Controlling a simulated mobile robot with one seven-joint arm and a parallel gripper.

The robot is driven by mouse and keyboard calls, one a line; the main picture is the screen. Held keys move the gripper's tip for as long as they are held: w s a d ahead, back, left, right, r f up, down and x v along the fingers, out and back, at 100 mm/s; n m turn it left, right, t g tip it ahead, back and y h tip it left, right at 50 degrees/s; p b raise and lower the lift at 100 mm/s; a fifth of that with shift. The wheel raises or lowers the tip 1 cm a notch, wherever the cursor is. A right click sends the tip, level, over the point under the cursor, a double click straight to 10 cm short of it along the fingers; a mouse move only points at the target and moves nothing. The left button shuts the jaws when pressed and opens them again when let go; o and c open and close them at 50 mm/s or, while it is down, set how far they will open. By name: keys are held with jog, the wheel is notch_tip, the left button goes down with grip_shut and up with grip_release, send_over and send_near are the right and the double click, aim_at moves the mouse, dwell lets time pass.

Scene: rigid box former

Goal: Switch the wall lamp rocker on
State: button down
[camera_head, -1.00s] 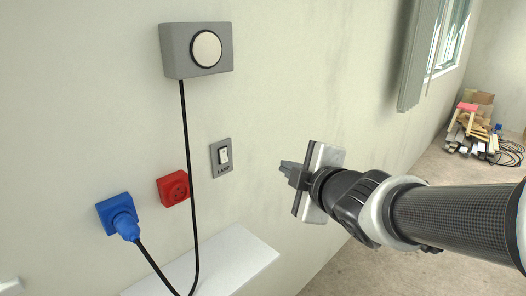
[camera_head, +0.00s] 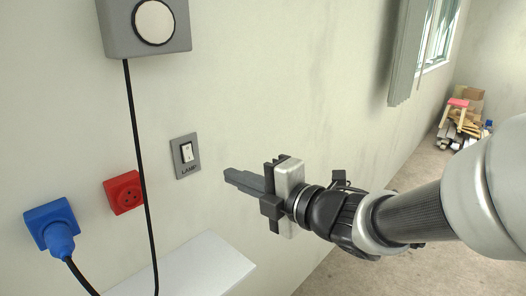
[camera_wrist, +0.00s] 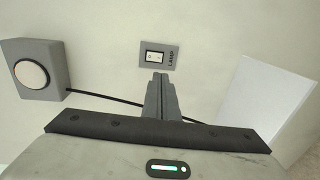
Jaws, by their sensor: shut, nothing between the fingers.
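The lamp switch is a grey plate (camera_head: 185,167) marked LAMP on the wall, with a white rocker (camera_head: 187,152) in its upper part. Which way the rocker is tipped is too small to tell. My gripper (camera_head: 228,175) is shut and empty, to the right of the plate and slightly lower in the head view, apart from it. In the wrist view the rocker (camera_wrist: 153,57) shows just beyond the shut fingertips (camera_wrist: 160,77), which point toward the lower part of the plate.
A grey box with a round white lamp face (camera_head: 154,22) is on the wall above, its black cable (camera_head: 139,170) hanging down. A red socket (camera_head: 123,192) and a blue socket with a blue plug (camera_head: 54,228) are at left. A white shelf (camera_head: 200,265) juts out below.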

jog(key=a+p, duration=0.1)
jog(key=p, duration=0.5)
send_near(190, 159)
jog(key=x, duration=0.6)
jog(key=shift+w+a, duration=0.1)
jog(key=shift+a, duration=0.1)
jog(key=shift+w+a+f+b, duration=0.1)
jog(key=shift+f+b, duration=0.3)
jog(key=shift+b, duration=0.6)
jog(key=shift+r+t, duration=0.3)
jog(key=shift+r, duration=0.05)
jog(key=shift+f, duration=0.1)
